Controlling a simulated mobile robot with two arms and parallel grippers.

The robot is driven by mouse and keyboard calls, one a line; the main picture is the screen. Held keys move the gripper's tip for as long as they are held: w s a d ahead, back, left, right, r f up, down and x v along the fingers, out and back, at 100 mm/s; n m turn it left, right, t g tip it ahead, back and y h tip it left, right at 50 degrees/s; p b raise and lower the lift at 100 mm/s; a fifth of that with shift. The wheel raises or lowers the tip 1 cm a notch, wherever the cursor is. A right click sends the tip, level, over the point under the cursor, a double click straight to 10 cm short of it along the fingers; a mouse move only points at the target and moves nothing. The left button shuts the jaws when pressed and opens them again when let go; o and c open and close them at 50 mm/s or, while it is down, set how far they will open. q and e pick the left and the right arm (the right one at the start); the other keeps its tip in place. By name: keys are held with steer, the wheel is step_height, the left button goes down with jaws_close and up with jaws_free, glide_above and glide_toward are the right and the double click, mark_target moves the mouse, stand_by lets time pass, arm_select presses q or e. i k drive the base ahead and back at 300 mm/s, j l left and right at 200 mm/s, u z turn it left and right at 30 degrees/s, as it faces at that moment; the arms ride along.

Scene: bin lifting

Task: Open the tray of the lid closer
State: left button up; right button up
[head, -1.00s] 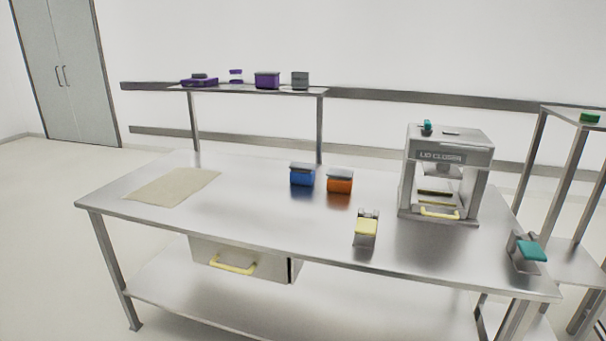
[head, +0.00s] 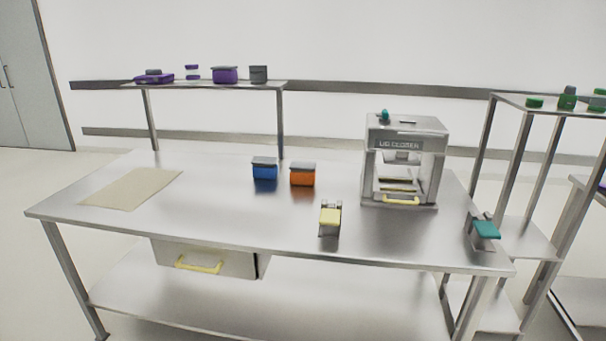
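The lid closer (head: 407,133) is a grey metal machine with a labelled front, standing at the right end of the steel table. Its tray (head: 401,191) is low in the machine's opening, with a yellow handle (head: 401,200) at the front. The tray seems to sit inside the frame; how far it is pushed in is hard to tell at this size. Neither of my grippers shows in the head view.
A drawer (head: 206,259) hangs under the tabletop. A shelf rack (head: 508,100) stands at right.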

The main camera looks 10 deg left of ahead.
mark_target(391, 189)
steer(key=i+z, duration=0.3)
steer(key=i, duration=0.55)
steer(key=l, duration=0.1)
